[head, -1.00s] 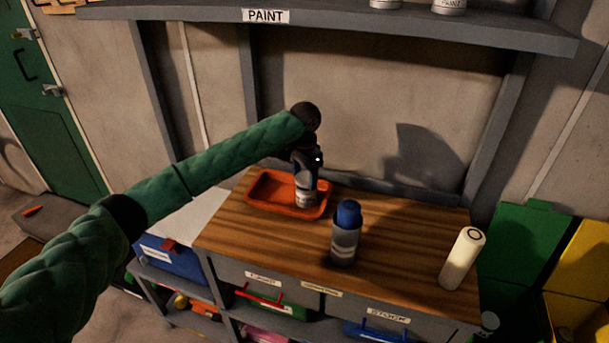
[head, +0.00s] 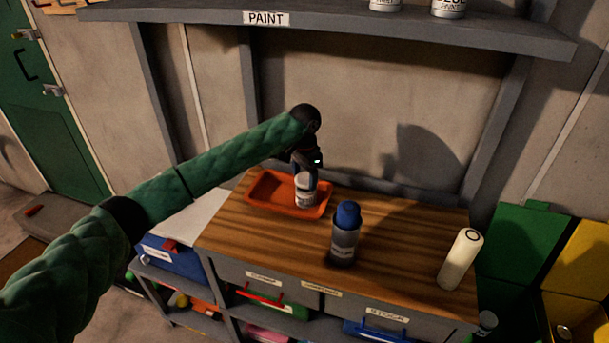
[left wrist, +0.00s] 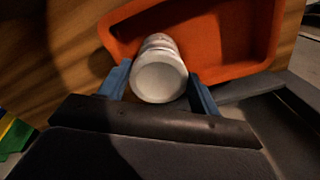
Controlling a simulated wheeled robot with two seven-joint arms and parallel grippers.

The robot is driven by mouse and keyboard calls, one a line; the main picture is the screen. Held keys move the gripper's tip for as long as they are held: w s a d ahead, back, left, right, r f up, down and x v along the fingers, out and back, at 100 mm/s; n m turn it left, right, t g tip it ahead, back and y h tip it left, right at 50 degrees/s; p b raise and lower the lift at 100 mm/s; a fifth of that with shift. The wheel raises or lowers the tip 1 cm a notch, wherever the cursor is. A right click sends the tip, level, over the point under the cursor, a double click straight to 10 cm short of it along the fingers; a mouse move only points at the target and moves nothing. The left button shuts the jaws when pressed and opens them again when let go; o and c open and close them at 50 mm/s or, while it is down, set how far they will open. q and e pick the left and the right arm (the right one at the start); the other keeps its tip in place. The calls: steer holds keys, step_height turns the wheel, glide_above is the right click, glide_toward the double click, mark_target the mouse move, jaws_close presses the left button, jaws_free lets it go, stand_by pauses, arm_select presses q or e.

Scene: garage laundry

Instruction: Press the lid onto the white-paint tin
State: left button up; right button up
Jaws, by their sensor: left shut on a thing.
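A white tin (head: 305,190) with a grey band stands at the right end of the orange tray (head: 262,203) on the wooden worktop. My left gripper (head: 306,178) comes down over it from above. In the left wrist view the tin (left wrist: 159,80) shows its round pale top between my two blue fingers, and the gripper is shut on it. I cannot tell whether that top is a separate lid or how firmly it is seated. The tin looks upright. My right gripper is in neither view.
A dark spray can with a blue cap (head: 345,235) stands in front of the tray. A cream cylinder (head: 461,259) stands at the right end of the worktop (head: 400,240). A shelf (head: 340,25) marked PAINT holds tins above. The worktop between them is clear.

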arm_select(q)
steer(key=shift+f+p, duration=0.5)
steer(key=shift+p, duration=0.4)
stand_by(1.3)
steer(key=o, duration=1.3)
steer(key=shift+r, duration=0.1)
steer(key=shift+r+p, duration=3.15)
steer(key=shift+r, duration=0.3)
jaws_close()
